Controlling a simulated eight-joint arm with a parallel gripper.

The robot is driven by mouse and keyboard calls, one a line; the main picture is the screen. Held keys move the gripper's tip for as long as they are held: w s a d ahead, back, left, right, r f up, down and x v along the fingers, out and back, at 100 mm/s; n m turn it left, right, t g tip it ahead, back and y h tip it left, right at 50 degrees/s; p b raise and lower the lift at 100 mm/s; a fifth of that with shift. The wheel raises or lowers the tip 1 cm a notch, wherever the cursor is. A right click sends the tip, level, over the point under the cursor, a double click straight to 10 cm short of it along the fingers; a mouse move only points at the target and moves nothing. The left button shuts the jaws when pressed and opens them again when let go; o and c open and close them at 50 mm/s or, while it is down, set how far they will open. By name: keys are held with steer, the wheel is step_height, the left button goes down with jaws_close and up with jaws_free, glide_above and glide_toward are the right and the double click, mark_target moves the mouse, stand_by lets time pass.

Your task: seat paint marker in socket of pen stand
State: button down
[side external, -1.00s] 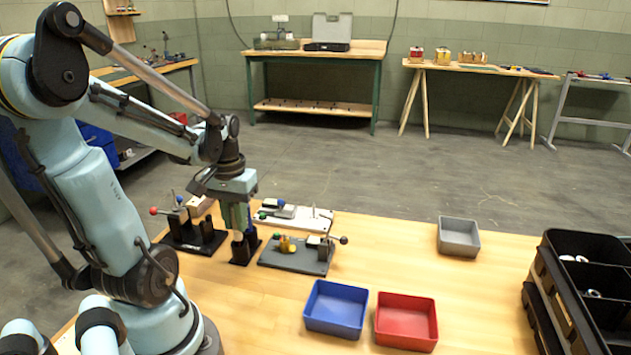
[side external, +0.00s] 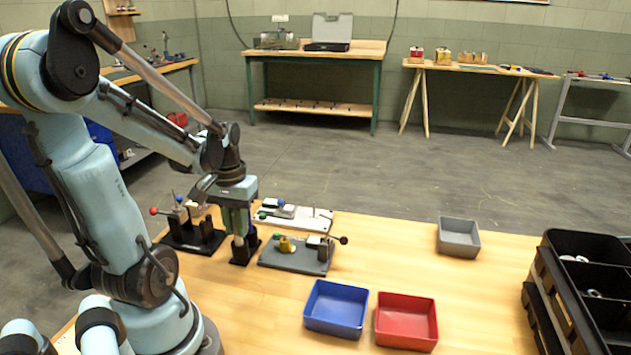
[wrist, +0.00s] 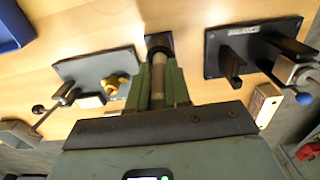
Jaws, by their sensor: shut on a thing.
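My gripper (side external: 239,232) is shut on the paint marker (side external: 239,247), a pale cylinder at the pen stand. In the wrist view, the green fingers of my gripper (wrist: 158,85) flank the marker (wrist: 158,78), which points toward the black pen stand (wrist: 159,44). In the side view, the black pen stand (side external: 244,259) is directly below my gripper and partly hidden by it. The marker's lower end meets the stand in the picture. The socket is hidden, so I cannot tell how deep the marker is in it.
A grey clamp plate (side external: 294,257) stands close right of the stand, and a black fixture (side external: 190,240) close left. A white plate (side external: 296,218) lies behind. Blue (side external: 336,308), red (side external: 406,322) and grey (side external: 459,237) bins stand to the right, with open table between.

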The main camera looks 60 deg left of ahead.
steer(key=shift+f, duration=0.95)
stand_by(0.6)
steer(key=c, duration=1)
jaws_free()
step_height(320, 180, up, 16)
steer(key=shift+r, duration=0.1)
stand_by(0.3)
stand_by(0.5)
